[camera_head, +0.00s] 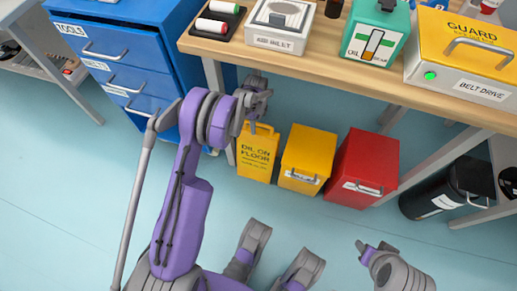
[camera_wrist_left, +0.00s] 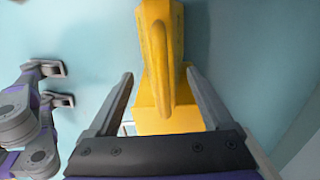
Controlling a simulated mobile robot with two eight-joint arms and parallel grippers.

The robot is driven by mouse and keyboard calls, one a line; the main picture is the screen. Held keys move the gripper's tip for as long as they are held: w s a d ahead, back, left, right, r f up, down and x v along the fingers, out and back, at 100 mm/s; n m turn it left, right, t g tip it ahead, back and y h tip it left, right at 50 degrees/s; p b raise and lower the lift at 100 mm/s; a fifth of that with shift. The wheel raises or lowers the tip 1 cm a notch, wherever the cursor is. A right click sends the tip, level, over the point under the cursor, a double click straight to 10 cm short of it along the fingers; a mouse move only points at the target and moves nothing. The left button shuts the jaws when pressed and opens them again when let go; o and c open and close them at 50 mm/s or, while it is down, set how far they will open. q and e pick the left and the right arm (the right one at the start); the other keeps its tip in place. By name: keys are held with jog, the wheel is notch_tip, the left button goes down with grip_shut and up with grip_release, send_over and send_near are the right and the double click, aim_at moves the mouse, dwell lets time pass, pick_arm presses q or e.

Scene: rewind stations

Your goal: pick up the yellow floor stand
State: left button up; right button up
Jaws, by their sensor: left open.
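The yellow floor stand (camera_head: 257,153), printed "OIL ON FLOOR", stands upright on the floor below the workbench's left end. My left gripper (camera_head: 258,92) is just above its top handle, which it partly hides in the head view. In the left wrist view the stand (camera_wrist_left: 170,120) shows from above, with its looped handle between the two spread fingers of my left gripper (camera_wrist_left: 160,73). A gap shows on both sides of the handle. My right gripper (camera_head: 367,250) is low at the right, away from the stand; its finger opening is unclear.
A yellow bin (camera_head: 308,152) and a red bin (camera_head: 366,163) stand to the stand's right. A blue drawer cabinet (camera_head: 118,60) is to its left. The wooden workbench (camera_head: 330,62) overhangs behind. Open floor (camera_head: 70,200) lies at the front left.

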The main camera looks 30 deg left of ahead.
pick_arm(q)
notch_tip(320, 180, down, 6)
jog(key=shift+w+a+f+b, duration=0.1)
jog(key=shift+w+b, duration=0.05)
jog(key=shift+b, duration=0.8)
jog(key=shift+c, duration=0.3)
grip_shut()
